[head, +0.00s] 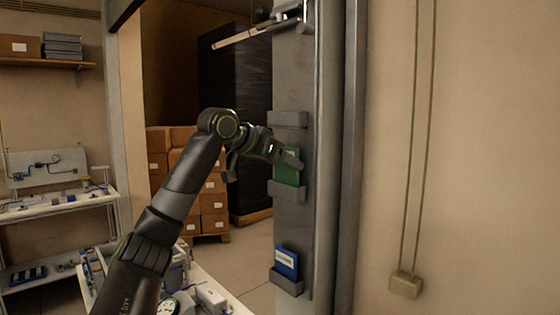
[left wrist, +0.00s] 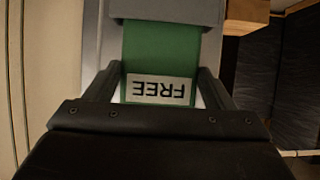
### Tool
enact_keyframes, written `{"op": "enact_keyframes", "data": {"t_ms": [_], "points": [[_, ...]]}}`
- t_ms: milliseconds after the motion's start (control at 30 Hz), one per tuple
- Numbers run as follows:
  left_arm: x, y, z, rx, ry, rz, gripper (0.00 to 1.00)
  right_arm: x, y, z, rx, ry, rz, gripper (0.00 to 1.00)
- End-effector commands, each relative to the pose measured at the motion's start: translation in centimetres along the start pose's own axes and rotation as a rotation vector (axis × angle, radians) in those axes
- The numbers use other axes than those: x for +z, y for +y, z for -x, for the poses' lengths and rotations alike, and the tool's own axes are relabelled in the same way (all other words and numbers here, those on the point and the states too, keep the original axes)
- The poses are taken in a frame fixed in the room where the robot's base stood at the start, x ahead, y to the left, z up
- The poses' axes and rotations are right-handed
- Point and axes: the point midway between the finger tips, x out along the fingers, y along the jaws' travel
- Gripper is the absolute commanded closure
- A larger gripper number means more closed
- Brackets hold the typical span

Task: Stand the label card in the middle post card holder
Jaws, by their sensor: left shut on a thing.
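The label card (head: 290,172) is green, with a white strip reading FREE that shows upside down in the left wrist view (left wrist: 160,60). My left gripper (head: 285,157) is shut on the card, a finger at each side edge. The card stands roughly upright at the middle card holder (head: 288,190) on the grey post. In the left wrist view the card's far edge is hidden behind the grey lip of the holder (left wrist: 166,10). I cannot tell how deep it sits. My right gripper is not in view.
The top holder (head: 288,118) looks empty. The bottom holder (head: 288,284) has a blue card (head: 286,262) in it. A pale rod (head: 240,38) sticks out left near the post's top. Stacked boxes (head: 214,203) stand behind. A cord with a small box (head: 405,285) hangs at right.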

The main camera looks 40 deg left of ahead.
Motion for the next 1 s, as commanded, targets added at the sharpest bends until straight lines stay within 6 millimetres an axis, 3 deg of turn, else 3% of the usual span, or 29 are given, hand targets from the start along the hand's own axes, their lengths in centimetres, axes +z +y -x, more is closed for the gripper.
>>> {"op": "enact_keyframes", "data": {"t_ms": [100, 133, 300, 533, 667, 1000], "points": [[0.0, 0.0, 0.0, 0.000, 0.000, 0.000, 0.46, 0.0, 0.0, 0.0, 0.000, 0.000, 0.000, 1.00], [0.0, 0.0, 0.0, 0.000, 0.000, 0.000, 0.20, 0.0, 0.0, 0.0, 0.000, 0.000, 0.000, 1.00], [0.0, 0.0, 0.0, 0.000, 0.000, 0.000, 0.00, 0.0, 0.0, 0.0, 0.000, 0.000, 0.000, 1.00], [0.0, 0.0, 0.1, -0.001, 0.000, 0.000, 0.00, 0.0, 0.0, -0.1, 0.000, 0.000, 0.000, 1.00], [0.1, -0.1, 1.2, -0.002, 0.002, -0.001, 0.00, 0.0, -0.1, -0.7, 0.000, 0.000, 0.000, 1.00], [0.2, -0.1, 8.9, -0.005, 0.005, -0.001, 0.00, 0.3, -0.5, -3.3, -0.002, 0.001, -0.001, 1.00]]}}
